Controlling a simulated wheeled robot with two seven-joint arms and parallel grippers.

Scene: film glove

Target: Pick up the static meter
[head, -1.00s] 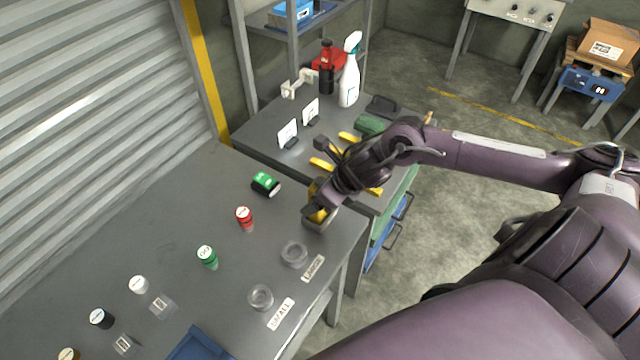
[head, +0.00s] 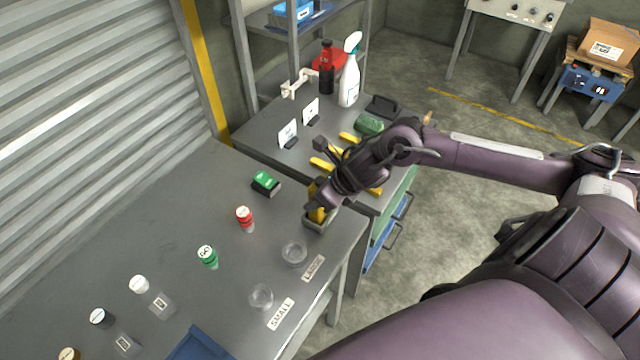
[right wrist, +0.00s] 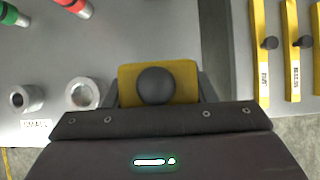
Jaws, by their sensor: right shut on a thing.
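The static meter appears to be the yellow block (head: 317,214) with a round black knob, in a small grey holder (head: 318,226) at the right edge of the near bench. The right wrist view shows the yellow block (right wrist: 130,85) from above, with its knob in the middle. My right gripper (head: 314,203) reaches down over it and is shut on it, with grey fingers at its two sides in the right wrist view (right wrist: 158,88). The arm hides part of the block in the head view, and I cannot tell whether it is clear of the holder. My left gripper is not in view.
The bench's middle is mostly clear.

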